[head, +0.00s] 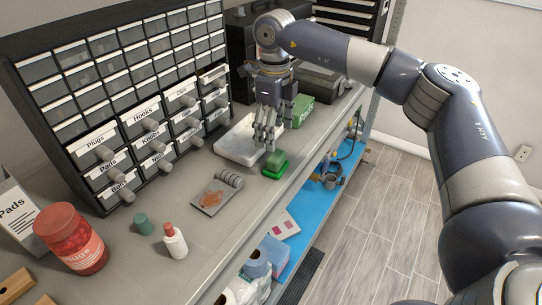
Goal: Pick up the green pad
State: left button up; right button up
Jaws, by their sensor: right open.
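The green pad (275,165) lies on the grey bench top near its right edge, beside a white tray. It shows a darker upper part and a brighter green lower rim. My right gripper (265,140) comes down from above with its fingers open, pointing downward. Its fingertips are just behind and slightly left of the pad in the picture, over the tray's right side. I see nothing held in it. Whether a fingertip touches the pad cannot be told. My left gripper is not in view.
The white tray (232,148) is left of the pad. A green box (302,110) stands behind the gripper. A drawer cabinet (120,95) lines the left. A stained plate (212,197), red jar (72,240) and small bottle (174,243) stand nearer. A blue shelf (300,205) lies below.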

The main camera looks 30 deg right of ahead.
aim_at(275, 154)
jog(key=f, duration=0.1)
jog(key=s+f, duration=0.1)
jog(key=shift+f+p, duration=0.3)
jog(key=shift+f, duration=0.25)
jog(key=f+p, duration=0.2)
jog(key=f, duration=0.2)
jog(key=shift+w+f+p, duration=0.2)
jog(key=shift+w+p, duration=0.1)
jog(key=shift+p, duration=0.1)
jog(key=shift+f, duration=0.4)
jog(key=shift+c, duration=0.8)
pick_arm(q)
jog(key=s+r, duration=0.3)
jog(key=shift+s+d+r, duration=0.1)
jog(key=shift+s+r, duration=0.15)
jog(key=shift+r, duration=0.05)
pick_arm(e)
jog(key=c, duration=1)
